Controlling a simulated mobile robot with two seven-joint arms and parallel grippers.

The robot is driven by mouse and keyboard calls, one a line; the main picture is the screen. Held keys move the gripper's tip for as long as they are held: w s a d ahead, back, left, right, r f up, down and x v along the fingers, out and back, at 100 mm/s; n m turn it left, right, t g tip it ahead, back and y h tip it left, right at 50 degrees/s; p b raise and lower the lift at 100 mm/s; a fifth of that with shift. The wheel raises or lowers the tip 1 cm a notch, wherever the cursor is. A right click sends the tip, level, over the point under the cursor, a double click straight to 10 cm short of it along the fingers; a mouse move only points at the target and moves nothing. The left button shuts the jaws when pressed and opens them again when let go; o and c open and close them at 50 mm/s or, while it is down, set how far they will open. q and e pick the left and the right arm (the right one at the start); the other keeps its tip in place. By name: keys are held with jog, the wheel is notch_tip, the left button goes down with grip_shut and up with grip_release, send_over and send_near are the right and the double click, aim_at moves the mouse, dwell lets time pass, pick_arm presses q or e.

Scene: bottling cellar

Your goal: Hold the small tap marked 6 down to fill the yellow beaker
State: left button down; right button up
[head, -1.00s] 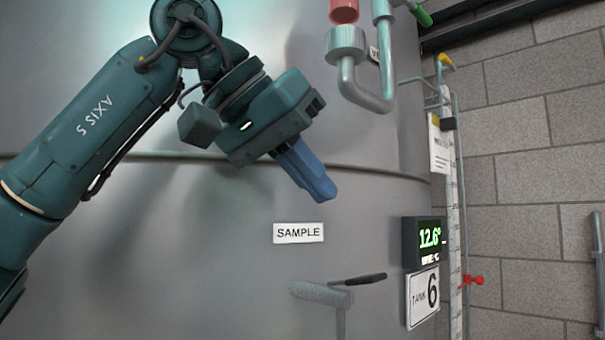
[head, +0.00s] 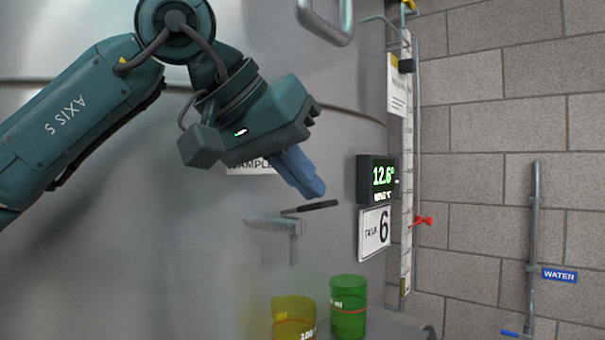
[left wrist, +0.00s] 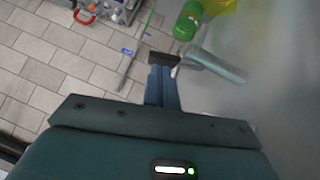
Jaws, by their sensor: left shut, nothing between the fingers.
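The small tap (head: 272,223) sticks out of the steel tank below the SAMPLE label, with a black lever (head: 312,207) on top. A plate reading 6 (head: 375,233) is to its right. The yellow beaker (head: 293,322) stands below the tap's spout; its bottom is cut off by the picture edge. No stream shows from the spout. My left gripper (head: 316,190) is shut and empty, its blue fingertips just above the lever. In the left wrist view the blue fingers (left wrist: 162,84) point at the lever (left wrist: 164,59); I cannot tell whether they touch. My right gripper is not in view.
A green beaker (head: 348,308) stands close right of the yellow one. A temperature display (head: 377,180) is mounted right of the lever. A bent steel pipe (head: 328,22) is above. A graduated gauge (head: 406,170) stands by the block wall.

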pick_arm(q)
jog(key=f+m+y+p, duration=0.1)
jog(key=s+d+f+t+y+p, duration=0.1)
jog(key=p, duration=0.1)
jog(key=shift+d+f+m+t+y, duration=0.1)
jog(key=shift+m+t+y, duration=0.2)
jog(key=shift+m, duration=0.1)
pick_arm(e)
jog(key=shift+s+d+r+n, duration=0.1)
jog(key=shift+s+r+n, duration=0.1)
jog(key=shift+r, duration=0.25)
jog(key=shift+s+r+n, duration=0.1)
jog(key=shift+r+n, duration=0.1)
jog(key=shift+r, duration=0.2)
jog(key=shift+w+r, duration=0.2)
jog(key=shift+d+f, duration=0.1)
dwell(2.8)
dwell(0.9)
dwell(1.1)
